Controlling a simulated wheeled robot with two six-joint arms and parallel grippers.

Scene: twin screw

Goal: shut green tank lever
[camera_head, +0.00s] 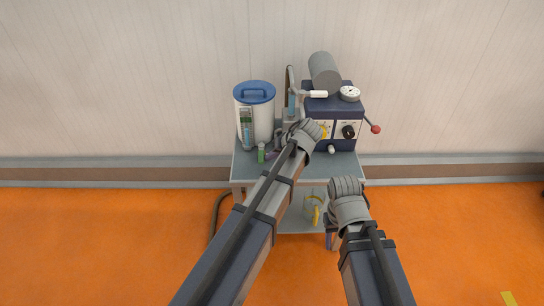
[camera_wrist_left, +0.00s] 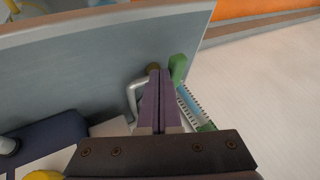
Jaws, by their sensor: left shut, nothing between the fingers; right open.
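The white tank (camera_head: 268,115) with a blue lid stands on the left of the cart top. My right gripper (camera_head: 330,229) is low at the cart's front right, mostly hidden by my own wrist.
A dark blue machine (camera_head: 347,103) with a grey cylinder, gauge and red-knobbed lever (camera_head: 376,129) stands at the cart's right. A level gauge (camera_head: 246,130) is on the tank. A bent metal pipe (camera_wrist_left: 134,95) is close to my left fingers. A yellow-marked jug (camera_head: 313,209) is on the lower shelf.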

